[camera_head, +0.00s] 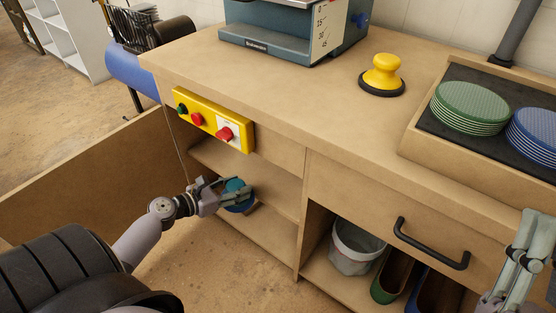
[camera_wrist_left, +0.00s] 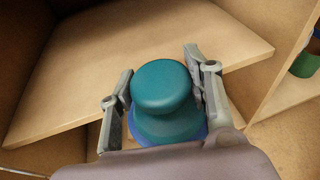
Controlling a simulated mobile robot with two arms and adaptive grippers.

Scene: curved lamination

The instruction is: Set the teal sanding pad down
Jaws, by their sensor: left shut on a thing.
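The teal sanding pad (camera_head: 237,187) is in my left gripper (camera_head: 232,193), in front of the open shelf bay of the workbench. In the left wrist view the pad's round teal knob (camera_wrist_left: 163,88) sits between the two fingers, with a blue base rim below it. The fingers are shut on its sides. Behind it is a bare wooden shelf (camera_wrist_left: 120,75); whether the pad touches any surface cannot be told. My right gripper (camera_head: 526,250) is at the right edge of the head view, in front of the drawer; its fingertips do not show clearly.
A yellow-handled pad (camera_head: 383,75) stands on the benchtop. A tray at the right holds green discs (camera_head: 470,104) and blue discs (camera_head: 536,132). A yellow button box (camera_head: 213,118) juts out above the shelf bay. A grey bucket (camera_head: 355,247) stands in the neighbouring bay.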

